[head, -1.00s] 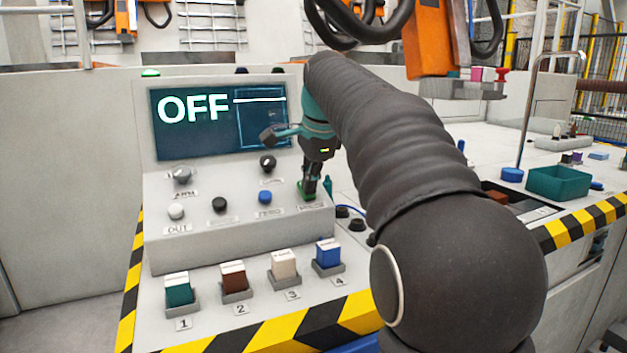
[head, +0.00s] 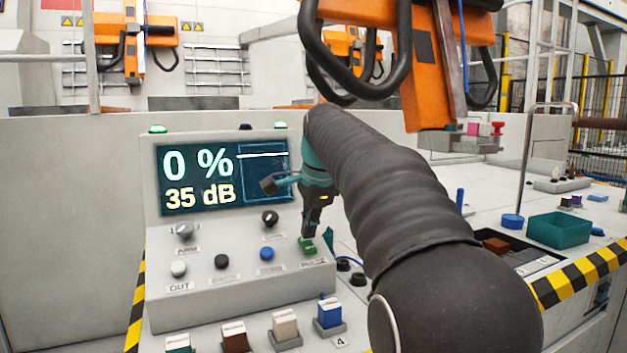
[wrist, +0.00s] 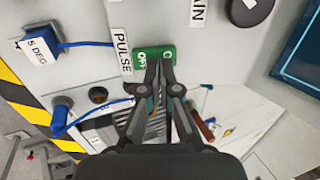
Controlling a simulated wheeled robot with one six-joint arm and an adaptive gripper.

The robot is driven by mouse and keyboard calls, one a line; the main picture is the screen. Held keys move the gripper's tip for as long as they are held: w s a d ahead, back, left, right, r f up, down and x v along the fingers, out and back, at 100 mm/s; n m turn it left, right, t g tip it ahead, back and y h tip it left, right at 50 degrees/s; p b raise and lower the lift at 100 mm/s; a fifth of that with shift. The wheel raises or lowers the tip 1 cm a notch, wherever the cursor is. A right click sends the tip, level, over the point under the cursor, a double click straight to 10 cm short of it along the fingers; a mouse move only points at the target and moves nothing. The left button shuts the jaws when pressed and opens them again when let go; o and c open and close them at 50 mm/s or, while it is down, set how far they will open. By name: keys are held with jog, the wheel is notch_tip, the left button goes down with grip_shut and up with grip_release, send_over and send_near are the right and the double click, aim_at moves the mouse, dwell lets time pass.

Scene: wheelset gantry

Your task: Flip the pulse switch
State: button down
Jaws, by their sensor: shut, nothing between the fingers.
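The pulse switch is a green rocker (wrist: 155,54) beside the label PULSE (wrist: 122,50) in the wrist view. In the head view the green switch (head: 307,245) sits at the right end of the console's lower row. My gripper (wrist: 158,66) is shut and empty, its fingertips at the switch's edge in the wrist view. In the head view my gripper (head: 305,234) points down just above the switch. I cannot tell whether the tips touch it. The console screen (head: 222,176) reads "0 %" and "35 dB".
The console (head: 160,245) carries a black knob (head: 270,218), a blue button (head: 267,254) and other controls. Several coloured blocks, including a blue one (head: 330,312), stand in front. A green bin (head: 558,231) is on the right bench. An orange hanging unit (head: 430,75) is above.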

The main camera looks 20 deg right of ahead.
jog(key=w+v, duration=0.1)
jog(key=v, duration=1.1)
jog(key=shift+r, duration=0.4)
jog(key=shift+s+a, duration=0.1)
